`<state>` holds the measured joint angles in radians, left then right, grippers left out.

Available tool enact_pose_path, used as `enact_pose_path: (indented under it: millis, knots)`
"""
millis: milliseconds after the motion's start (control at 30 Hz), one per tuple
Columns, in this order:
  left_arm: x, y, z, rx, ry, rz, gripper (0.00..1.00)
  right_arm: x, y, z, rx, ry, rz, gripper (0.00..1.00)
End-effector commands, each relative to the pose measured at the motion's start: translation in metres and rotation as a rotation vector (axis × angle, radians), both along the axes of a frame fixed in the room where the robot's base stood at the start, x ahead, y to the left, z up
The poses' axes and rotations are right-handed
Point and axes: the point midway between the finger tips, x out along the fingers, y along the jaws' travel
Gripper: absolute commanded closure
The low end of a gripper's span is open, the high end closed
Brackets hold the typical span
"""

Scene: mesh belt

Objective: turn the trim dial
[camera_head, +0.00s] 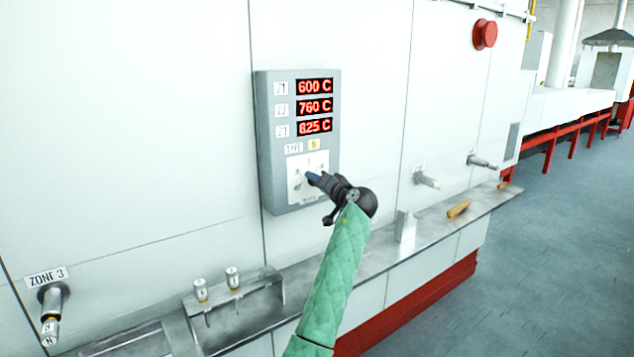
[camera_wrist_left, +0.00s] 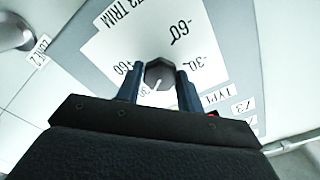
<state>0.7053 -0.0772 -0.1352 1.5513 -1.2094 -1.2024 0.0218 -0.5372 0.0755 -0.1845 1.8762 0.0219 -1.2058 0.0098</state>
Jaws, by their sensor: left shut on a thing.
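The trim dial (camera_wrist_left: 159,72) is a dark grey faceted knob with a pale pointer line, on a white plate (camera_wrist_left: 110,45) marked "Z3 TRIM" with a scale including -60, -30 and +60. My left gripper (camera_wrist_left: 159,78) has one finger on each side of the knob and is shut on it. The pointer line runs toward the palm; the mark there is partly hidden. In the head view my left gripper (camera_head: 313,178) reaches the plate low on the grey control box (camera_head: 265,130), covering the dial. My right gripper is not in view.
The box's display (camera_head: 314,106) reads 600 C, 760 C and 825 C. A red button (camera_head: 484,34) is up on the wall. A metal ledge (camera_head: 380,262) below carries a yellowish block (camera_head: 458,209) and a small rack (camera_head: 235,295) with two capped pieces. A "ZONE 3" fitting (camera_head: 52,300) juts out left.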

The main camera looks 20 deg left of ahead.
Motion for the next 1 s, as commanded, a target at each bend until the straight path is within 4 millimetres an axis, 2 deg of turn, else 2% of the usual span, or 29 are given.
enact_pose_path:
  millis: [533,567,667,1000]
  knots:
    - [0.0002,-0.0004,-0.0006,0.014,0.019,-0.001,0.86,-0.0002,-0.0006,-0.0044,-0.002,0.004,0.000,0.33]
    - [0.0002,-0.0004,-0.0006,0.014,0.019,-0.001,0.59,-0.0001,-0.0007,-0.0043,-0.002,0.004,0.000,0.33]
    - [0.0002,-0.0004,-0.0004,0.014,0.019,-0.001,0.41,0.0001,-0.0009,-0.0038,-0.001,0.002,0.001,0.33]
    - [-0.0008,-0.0016,-0.0006,0.015,0.018,-0.001,0.41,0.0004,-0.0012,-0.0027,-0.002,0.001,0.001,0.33]
